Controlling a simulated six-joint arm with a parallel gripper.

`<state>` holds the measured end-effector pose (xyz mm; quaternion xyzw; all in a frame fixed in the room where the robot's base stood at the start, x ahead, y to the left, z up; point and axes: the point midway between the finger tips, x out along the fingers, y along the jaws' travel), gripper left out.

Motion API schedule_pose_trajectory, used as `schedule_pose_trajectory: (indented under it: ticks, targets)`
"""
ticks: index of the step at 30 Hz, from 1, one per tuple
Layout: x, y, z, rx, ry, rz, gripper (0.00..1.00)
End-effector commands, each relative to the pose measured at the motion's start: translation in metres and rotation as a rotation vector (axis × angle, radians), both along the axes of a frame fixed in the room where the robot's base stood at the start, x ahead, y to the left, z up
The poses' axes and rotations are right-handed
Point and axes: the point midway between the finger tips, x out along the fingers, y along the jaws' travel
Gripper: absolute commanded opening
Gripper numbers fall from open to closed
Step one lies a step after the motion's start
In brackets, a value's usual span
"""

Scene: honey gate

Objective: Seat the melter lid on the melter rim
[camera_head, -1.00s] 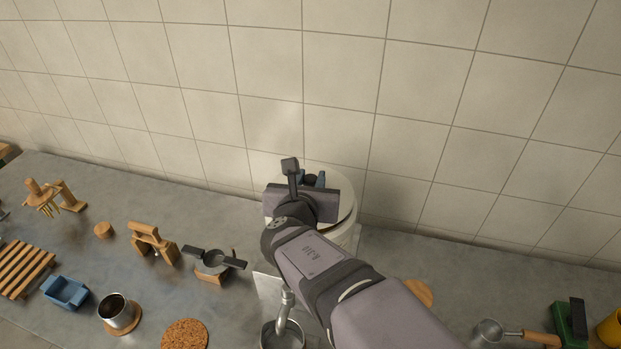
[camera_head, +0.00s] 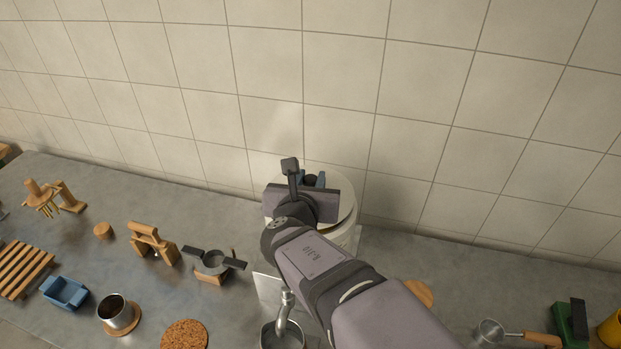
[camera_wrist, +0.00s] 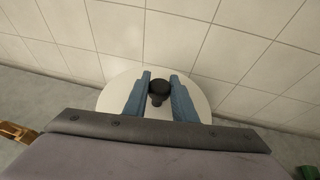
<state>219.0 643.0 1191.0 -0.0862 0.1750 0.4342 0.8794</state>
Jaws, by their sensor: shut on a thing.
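The melter lid (camera_wrist: 117,97) is a pale round disc with a black knob (camera_wrist: 158,88). My gripper (camera_wrist: 160,83) has blue fingers on either side of the knob and is shut on it. In the head view my gripper (camera_head: 313,180) and wrist cover much of the lid (camera_head: 341,178). The melter (camera_head: 345,236) is a white cylinder under the lid, near the tiled wall. The lid lies over the top of the melter. Whether it touches the rim all round cannot be told, as my wrist hides the front.
A metal tap (camera_head: 285,303) stands over a metal pot (camera_head: 283,338) in front of the melter. To the left are a dark clamp-like holder (camera_head: 213,262), a cork mat (camera_head: 184,336), a metal cup (camera_head: 118,314) and a blue tray (camera_head: 65,291). A saucepan (camera_head: 490,331) lies to the right.

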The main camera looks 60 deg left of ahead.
Motion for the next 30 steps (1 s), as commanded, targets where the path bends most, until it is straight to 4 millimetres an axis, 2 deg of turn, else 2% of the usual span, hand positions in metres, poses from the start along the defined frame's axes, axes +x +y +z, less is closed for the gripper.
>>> schedule_pose_trajectory:
  ticks: [30]
  targets:
    - [0.0,0.0,-0.013,0.001,-0.001,0.0,0.0]
